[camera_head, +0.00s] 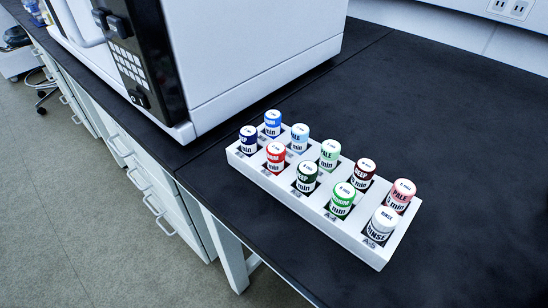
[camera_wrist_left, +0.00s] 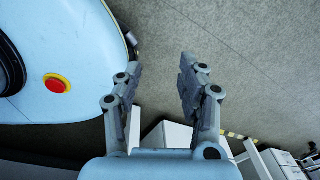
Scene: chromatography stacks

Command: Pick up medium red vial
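The medium red vial (camera_head: 275,157), bright red with a white cap, stands upright in the front row of a white rack (camera_head: 335,230), second from the left end. A dark red vial (camera_head: 364,173) and a pink vial (camera_head: 401,195) stand in the back row toward the right end. My left gripper (camera_wrist_left: 158,68) is open and empty in the left wrist view, with the floor behind its fingers. It is not in the head view, so it is away from the rack. My right gripper is in neither view.
Blue, green and white vials fill other rack slots close around the red one. A large white instrument (camera_head: 255,50) stands behind and left of the rack. The black bench top (camera_head: 470,140) is clear to the right. The bench's front edge runs close by the rack.

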